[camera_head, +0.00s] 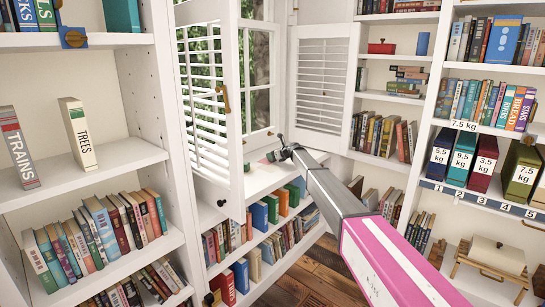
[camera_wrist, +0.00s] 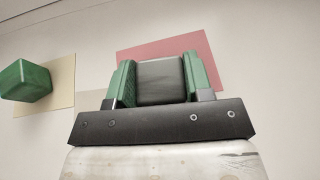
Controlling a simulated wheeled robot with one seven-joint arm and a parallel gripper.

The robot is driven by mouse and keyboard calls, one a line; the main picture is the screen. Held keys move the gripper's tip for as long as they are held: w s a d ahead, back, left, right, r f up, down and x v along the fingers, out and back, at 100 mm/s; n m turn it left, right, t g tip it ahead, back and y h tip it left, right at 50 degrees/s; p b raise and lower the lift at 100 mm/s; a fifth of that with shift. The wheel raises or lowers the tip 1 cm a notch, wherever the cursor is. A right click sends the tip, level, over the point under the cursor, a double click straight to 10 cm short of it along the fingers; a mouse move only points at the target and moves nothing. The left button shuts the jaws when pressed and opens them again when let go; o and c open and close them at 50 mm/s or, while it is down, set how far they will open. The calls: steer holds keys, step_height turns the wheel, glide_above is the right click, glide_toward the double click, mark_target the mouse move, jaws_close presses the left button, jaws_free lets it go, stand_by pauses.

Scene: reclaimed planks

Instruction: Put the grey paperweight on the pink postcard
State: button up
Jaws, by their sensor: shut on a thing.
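My gripper (camera_wrist: 157,66) is shut on the grey paperweight (camera_wrist: 160,84), with one green finger on each side of it in the wrist view. The pink postcard (camera_wrist: 190,46) lies flat on the white surface behind the paperweight and is partly covered by it and the fingers. I cannot tell whether the paperweight touches the card or hangs above it. In the head view, my gripper (camera_head: 272,157) is small and over the white sill by the window; the paperweight and card cannot be made out clearly there.
In the wrist view a green block (camera_wrist: 25,81) stands on a yellowish card (camera_wrist: 58,90) at the left. A pale beige card (camera_wrist: 90,99) lies nearer my gripper. In the head view, an open shutter (camera_head: 205,90) stands left of the sill, and shelves of books flank it.

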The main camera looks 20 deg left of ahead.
steer(key=o, duration=1)
steer(key=shift+f, duration=0.1)
steer(key=shift+o, duration=0.2)
steer(key=shift+s+d+r, duration=0.1)
steer(key=shift+d+r, duration=0.05)
steer(key=shift+r, duration=0.05)
steer(key=v, duration=1.1)
steer(key=shift+s+d+r, duration=0.1)
steer(key=shift+s+d, duration=0.05)
steer(key=shift+d, duration=0.1)
steer(key=s+d+f+n+g+h, duration=0.15)
steer(key=s+d+f+n, duration=0.3)
steer(key=s+d, duration=0.45)
steer(key=s+d+f+n+h, duration=0.3)
steer(key=s+d+f, duration=0.35)
steer(key=d, duration=0.45)
steer(key=s+d+f+n+g+h, duration=0.15)
steer(key=s+d+f+n, duration=0.3)
steer(key=s+d, duration=0.45)
steer(key=s+d+f+n+h, duration=0.2)
steer(key=s+d+n, duration=0.1)
steer(key=s+d, duration=0.5)
steer(key=s+d+f+n+g+h, duration=0.1)
steer(key=s+d+n, duration=0.3)
steer(key=s+d, duration=0.4)
steer(key=s+d+f+n+g+h, duration=0.1)
steer(key=s+d+f+n+h, duration=0.2)
steer(key=s+d, duration=0.5)
steer(key=s, duration=0.5)
steer(key=shift+d, duration=0.25)
